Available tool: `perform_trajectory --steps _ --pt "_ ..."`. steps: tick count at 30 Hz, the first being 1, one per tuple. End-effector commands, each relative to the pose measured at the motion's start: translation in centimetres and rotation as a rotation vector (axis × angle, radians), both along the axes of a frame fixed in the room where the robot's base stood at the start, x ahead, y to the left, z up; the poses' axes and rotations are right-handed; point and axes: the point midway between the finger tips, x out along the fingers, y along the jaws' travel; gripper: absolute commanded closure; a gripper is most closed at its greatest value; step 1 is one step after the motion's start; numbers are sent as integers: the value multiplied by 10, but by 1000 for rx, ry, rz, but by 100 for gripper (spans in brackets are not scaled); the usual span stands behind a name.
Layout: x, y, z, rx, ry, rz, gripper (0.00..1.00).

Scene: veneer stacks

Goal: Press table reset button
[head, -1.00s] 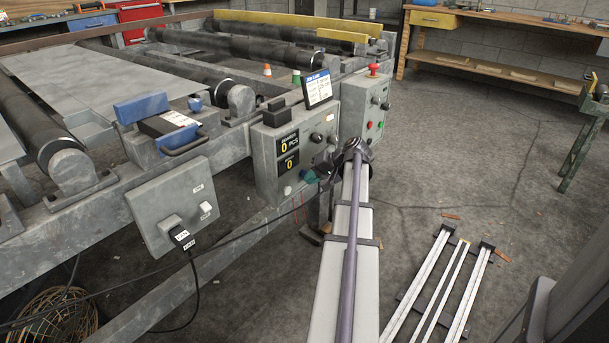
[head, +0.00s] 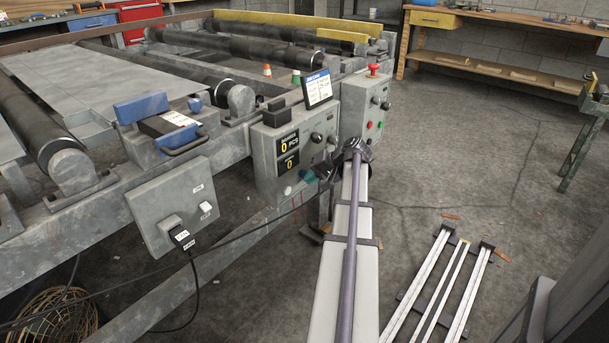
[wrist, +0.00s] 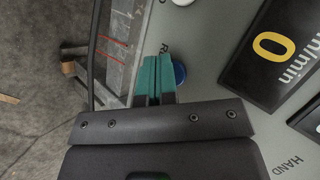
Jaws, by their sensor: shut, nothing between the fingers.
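A grey control box (head: 262,150) with black displays is fixed to the side of the machine frame. In the wrist view, a round blue button (wrist: 179,73) sits on the box's grey face (wrist: 215,35), partly hidden by my fingers. Lettering beside it is mostly covered; only an "R" shows clearly. My gripper (wrist: 158,60) has teal fingers, shut together with nothing between them. The tips are right at the button's left side in that picture; I cannot tell whether they touch it. In the head view my gripper (head: 307,176) is at the box's lower right.
A second grey box (head: 362,110) with a red mushroom button on top stands just behind. A small screen (head: 318,89) sits above the first box. A black cable (head: 240,238) runs below it. Open floor (head: 460,170) lies to the right.

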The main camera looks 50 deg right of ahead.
Motion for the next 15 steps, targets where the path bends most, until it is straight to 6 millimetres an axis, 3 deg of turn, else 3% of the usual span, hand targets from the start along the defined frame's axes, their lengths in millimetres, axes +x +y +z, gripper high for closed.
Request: perform_trajectory --steps 6,15 --pt "-13 0 0 0 0 0 100" --pt "-14 0 0 0 0 0 100"
